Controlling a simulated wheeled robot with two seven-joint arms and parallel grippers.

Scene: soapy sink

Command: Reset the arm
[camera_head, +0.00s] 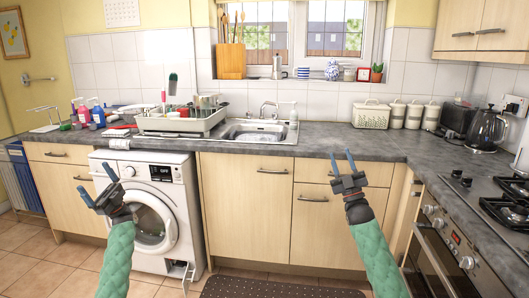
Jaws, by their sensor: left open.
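My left gripper (95,184) is in the lower left of the head view, in front of the white washing machine (178,172). Its two fingers are spread apart with nothing between them. My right gripper (341,166) is right of centre, in front of the cabinet fronts below the counter. Its fingers point up and stand apart, with nothing seen between them. Both arms are in green padded sleeves and come up from the bottom of the view. Both grippers appear clear of the counter.
The grey counter (330,141) runs along the back, with a steel sink (255,134) and a dish rack (180,124) on it. Bottles stand at the left. A bread bin (371,115), canisters and a kettle (487,130) stand at the right, near the hob (505,205).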

